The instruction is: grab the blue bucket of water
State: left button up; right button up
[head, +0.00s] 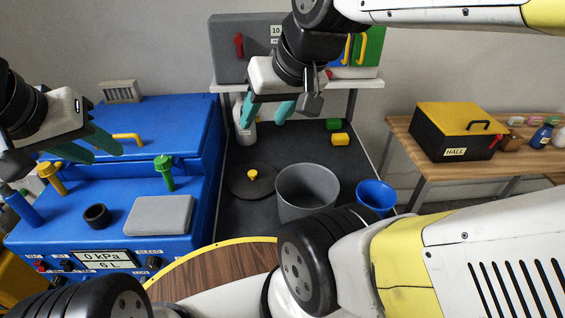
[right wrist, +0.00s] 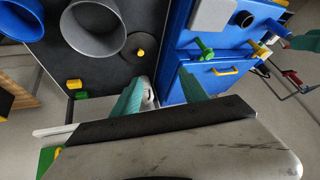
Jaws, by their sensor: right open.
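My left gripper (head: 105,153) is open and empty over the blue machine at the left.
The blue machine (head: 185,235) with valves fills the left. A round lid (head: 240,185) and yellow and green blocks (head: 340,140) lie on the mat (head: 285,145). A wooden table (head: 430,150) with a black-yellow box stands right. A round wooden top (head: 215,268) is in front.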

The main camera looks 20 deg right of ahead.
aim_at(377, 190)
jog(key=z, duration=1.85)
jog(key=l+u, duration=0.1)
jog(key=u, duration=0.25)
jog(key=l+u, duration=0.15)
jog(key=u, duration=0.15)
jog(key=l+u, duration=0.25)
jog(key=l, duration=0.3)
jog(key=k+l+u, duration=0.2)
jog(key=l, duration=0.3)
jog(key=l+u, duration=0.25)
jog(key=l, duration=0.25)
jog(key=k+l, duration=0.15)
jog(key=l, duration=0.2)
jog(key=k+l, duration=0.1)
jog(key=l, duration=0.3)
jog(key=k+l, duration=0.15)
jog(key=l, duration=0.2)
